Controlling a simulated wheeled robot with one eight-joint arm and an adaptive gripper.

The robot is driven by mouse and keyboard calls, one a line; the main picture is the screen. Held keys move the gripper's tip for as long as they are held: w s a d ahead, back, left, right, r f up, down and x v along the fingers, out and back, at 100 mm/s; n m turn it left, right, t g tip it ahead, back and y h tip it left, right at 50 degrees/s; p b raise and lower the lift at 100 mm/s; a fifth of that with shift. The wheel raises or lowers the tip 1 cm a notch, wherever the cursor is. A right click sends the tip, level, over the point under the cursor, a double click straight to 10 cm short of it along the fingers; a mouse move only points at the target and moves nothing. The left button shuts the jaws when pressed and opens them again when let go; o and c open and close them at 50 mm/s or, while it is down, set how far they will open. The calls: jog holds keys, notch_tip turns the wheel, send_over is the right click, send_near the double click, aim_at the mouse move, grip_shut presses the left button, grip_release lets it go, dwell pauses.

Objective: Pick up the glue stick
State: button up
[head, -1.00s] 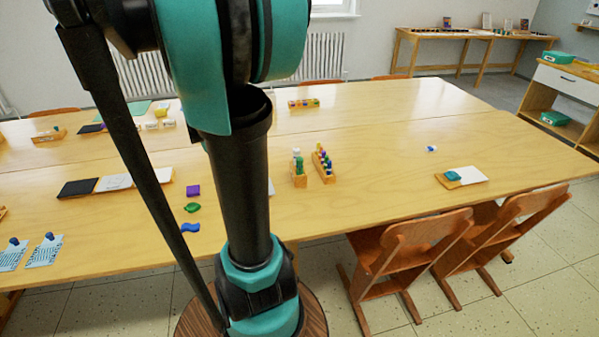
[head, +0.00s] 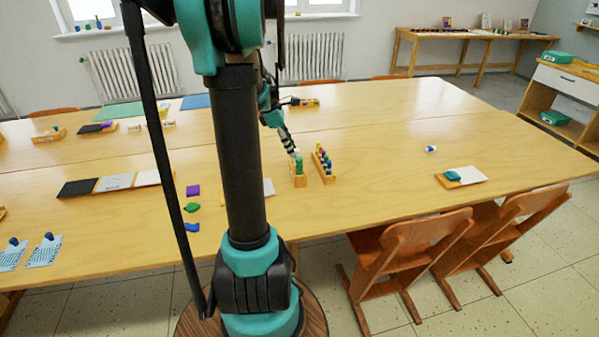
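I cannot tell for sure which object is the glue stick. A narrow wooden holder (head: 299,180) on the near part of the table carries upright green and white pieces (head: 299,165), which may include it. A small white-and-blue object (head: 430,149) lies alone on the table to the right. My gripper (head: 293,150) reaches down at the holder's upper end, close to the upright pieces. Its fingers are too small and partly merged with the pieces to show whether they are open, shut or touching anything.
A second wooden holder (head: 323,168) with several coloured pieces stands just right of the first. A wooden tray (head: 303,103) lies behind. Purple (head: 193,190), green (head: 192,207) and blue (head: 191,228) pieces lie left.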

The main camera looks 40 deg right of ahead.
aim_at(297, 158)
jog(key=x, duration=0.8)
jog(key=shift+d+f, duration=0.1)
jog(key=shift+f, duration=0.25)
grip_shut()
